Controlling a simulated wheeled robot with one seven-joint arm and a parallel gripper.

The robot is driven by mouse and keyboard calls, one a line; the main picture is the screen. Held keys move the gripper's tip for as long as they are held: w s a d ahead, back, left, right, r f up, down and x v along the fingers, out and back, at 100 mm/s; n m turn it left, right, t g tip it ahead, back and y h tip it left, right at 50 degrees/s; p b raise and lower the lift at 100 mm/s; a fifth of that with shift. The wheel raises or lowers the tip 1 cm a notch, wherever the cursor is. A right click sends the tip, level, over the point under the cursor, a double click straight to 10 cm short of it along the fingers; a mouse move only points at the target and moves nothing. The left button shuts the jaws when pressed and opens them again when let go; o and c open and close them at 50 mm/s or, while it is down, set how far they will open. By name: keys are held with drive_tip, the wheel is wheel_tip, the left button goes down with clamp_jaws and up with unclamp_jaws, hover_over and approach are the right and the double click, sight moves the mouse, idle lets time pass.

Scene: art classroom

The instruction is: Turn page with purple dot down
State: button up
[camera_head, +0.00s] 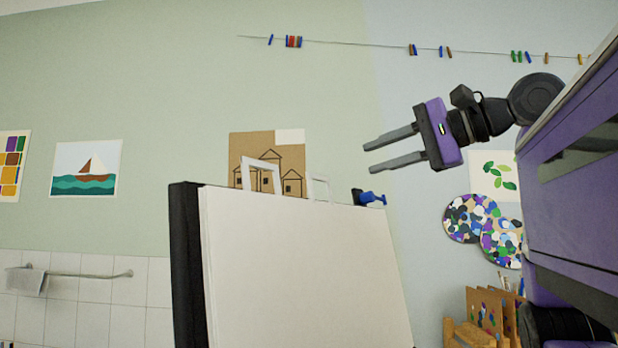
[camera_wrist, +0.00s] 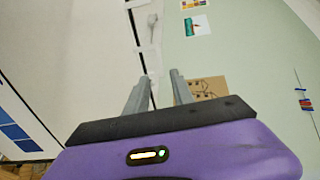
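A flip chart shows a large blank cream page (camera_head: 300,270) on its front, with a dark edge (camera_head: 185,265) at the left. Two white loops (camera_head: 262,172) stand up at its top edge. A blue clip-like piece (camera_head: 370,197) sits near its top right corner. No purple dot shows in either view. My gripper (camera_head: 368,160) is open and empty, pointing left, above the chart's top right part in the head view. Its two fingers also show apart in the wrist view (camera_wrist: 162,76), with nothing between them.
A house drawing (camera_head: 268,155) and a boat picture (camera_head: 86,170) hang on the wall behind. A line with pegs (camera_head: 430,49) runs above. Round colourful palettes (camera_head: 470,218) and a wooden rack (camera_head: 470,335) are at right. Open air surrounds my gripper.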

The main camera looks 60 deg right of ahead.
sight(318, 178)
drive_tip(key=shift+m, duration=0.3)
drive_tip(key=x, duration=1.4)
drive_tip(key=shift+d, duration=0.15)
clamp_jaws()
